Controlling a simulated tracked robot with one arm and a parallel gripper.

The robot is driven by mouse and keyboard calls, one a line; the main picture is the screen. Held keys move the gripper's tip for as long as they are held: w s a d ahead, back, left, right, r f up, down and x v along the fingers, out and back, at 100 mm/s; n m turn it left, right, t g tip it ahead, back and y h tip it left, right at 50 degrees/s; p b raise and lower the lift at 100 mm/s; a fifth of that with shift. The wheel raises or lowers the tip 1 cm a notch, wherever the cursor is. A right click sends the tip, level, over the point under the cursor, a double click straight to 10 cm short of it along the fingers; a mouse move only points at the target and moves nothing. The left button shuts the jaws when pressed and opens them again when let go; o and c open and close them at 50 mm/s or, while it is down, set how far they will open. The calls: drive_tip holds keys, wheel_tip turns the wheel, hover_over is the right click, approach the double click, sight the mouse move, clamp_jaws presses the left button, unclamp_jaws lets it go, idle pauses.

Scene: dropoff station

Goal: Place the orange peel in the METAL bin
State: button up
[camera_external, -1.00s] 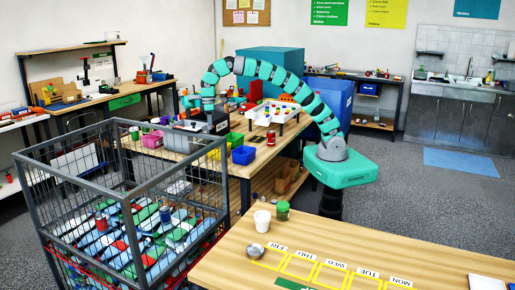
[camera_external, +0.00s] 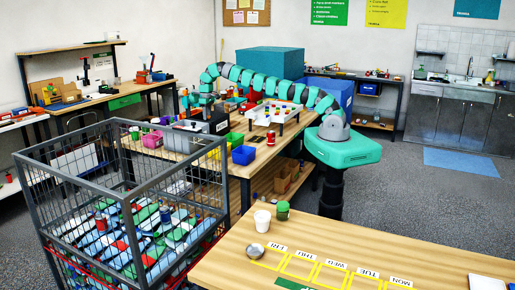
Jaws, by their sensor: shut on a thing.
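My gripper (camera_external: 187,112) is at the left end of my teal arm, low over the far part of the middle workbench (camera_external: 268,157). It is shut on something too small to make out. I cannot pick out the orange peel. A grey bin (camera_external: 217,122) stands on the bench to the right of and just below my gripper. No METAL label is readable, so I cannot tell which bin is the metal one.
A pink bin (camera_external: 152,139), a green bin (camera_external: 232,140) and a blue bin (camera_external: 243,155) stand on the bench. A white rack (camera_external: 280,109) with small items stands to the right under my arm.

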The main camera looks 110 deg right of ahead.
sight(214, 132)
drive_tip(key=shift+m, duration=0.9)
drive_tip(key=s+d+f+p, duration=0.1)
drive_tip(key=d+f+p, duration=0.1)
drive_tip(key=s+d+f+p, duration=0.2)
drive_tip(key=d+f, duration=0.1)
drive_tip(key=s+d+f+p, duration=0.2)
drive_tip(key=d+f, duration=0.1)
drive_tip(key=shift+d, duration=0.1)
wheel_tip(214, 132, down, 4)
drive_tip(key=b, duration=0.5)
drive_tip(key=shift+b, duration=0.3)
wheel_tip(214, 132, down, 2)
drive_tip(key=shift+f, duration=0.25)
drive_tip(key=shift+r, duration=0.1)
drive_tip(key=o, duration=1)
